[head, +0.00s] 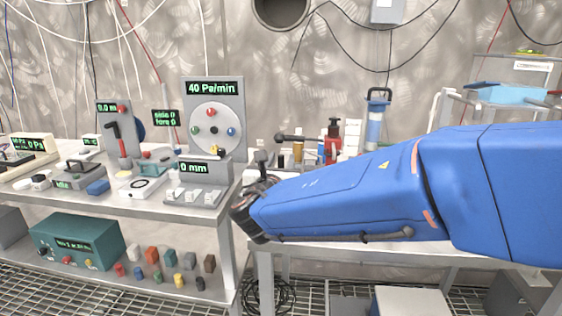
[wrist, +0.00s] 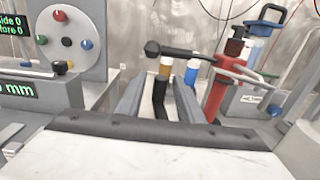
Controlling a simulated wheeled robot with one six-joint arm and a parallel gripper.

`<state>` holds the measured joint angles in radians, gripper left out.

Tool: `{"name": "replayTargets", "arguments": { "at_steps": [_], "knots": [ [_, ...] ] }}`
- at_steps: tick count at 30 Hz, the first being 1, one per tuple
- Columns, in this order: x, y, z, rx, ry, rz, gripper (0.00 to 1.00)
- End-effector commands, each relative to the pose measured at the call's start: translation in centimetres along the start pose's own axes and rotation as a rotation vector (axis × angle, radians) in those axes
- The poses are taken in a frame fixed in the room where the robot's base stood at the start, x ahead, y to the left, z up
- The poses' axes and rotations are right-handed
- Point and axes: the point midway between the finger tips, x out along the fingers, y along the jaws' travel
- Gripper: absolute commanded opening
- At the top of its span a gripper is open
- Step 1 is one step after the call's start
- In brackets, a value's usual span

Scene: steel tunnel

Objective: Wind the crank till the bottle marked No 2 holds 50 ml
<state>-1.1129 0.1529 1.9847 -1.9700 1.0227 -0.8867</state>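A dark crank arm with a round black knob (wrist: 152,48) stands out to the left of a red upright body (wrist: 222,80) in the wrist view. The crank (head: 290,138) also shows in the head view, just above my blue arm. An amber bottle (wrist: 166,68) and a blue-and-white bottle (wrist: 191,72) stand beneath and behind the crank arm. I cannot read a No 2 mark or any fill level. My gripper (wrist: 158,82) is open, its two grey fingers pointing forward below the knob, apart from it. A black upright piece shows between the fingers. The head view hides the fingertips.
A panel with coloured knobs (head: 211,130) reading 40 Pa/min stands left, above a 0 mm display (head: 194,168). A blue-handled clear cylinder (head: 376,118) stands to the right of the crank. My arm covers much of the right bench. A light blue tray (head: 505,94) sits far right.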

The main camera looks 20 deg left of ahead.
Motion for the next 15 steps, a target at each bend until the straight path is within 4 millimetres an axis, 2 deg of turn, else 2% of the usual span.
{"name": "replayTargets", "arguments": {
  "at_steps": [3,7,8,15],
  "knots": [
    [-0.02,-0.01,0.00,0.000,0.000,0.000,0.34],
    [-0.03,-0.01,0.00,0.000,0.000,0.000,0.03],
    [-0.03,-0.01,0.00,0.000,0.000,0.000,0.00],
    [-0.03,-0.02,-0.03,0.000,0.001,-0.010,0.00]
  ]
}}
